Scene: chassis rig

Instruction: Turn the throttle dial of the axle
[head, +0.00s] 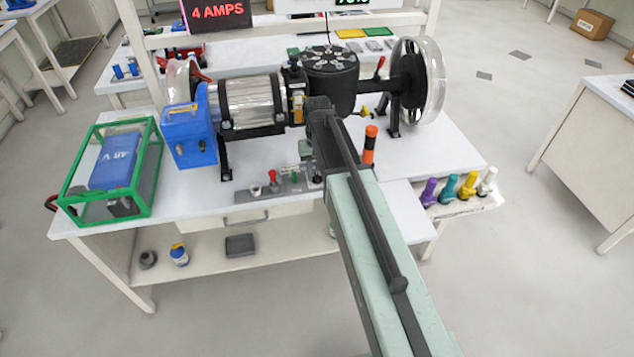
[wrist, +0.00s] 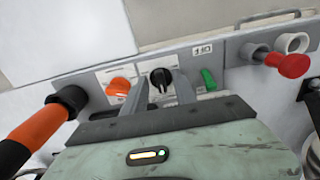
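A grey control panel (wrist: 228,75) fills the middle of the wrist view and lies at the front of the bench in the head view (head: 243,200). It carries a black dial (wrist: 160,77) with a pale pointer, an orange knob (wrist: 118,86) and a green switch (wrist: 208,78). The small labels are mostly unreadable, so I cannot tell which control is marked throttle. My gripper (wrist: 162,90) is open, its two fingers apart on either side of the black dial. I cannot tell whether they touch it. In the head view my arm hides part of the panel.
An orange-and-black handle (head: 370,145) rises close beside my arm. A red knob (wrist: 293,65) is farther along the panel. The motor and axle rig (head: 250,100) stands behind, with a blue box (head: 188,130) and green-framed case (head: 110,165) left. Coloured handles (head: 448,187) stand at right.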

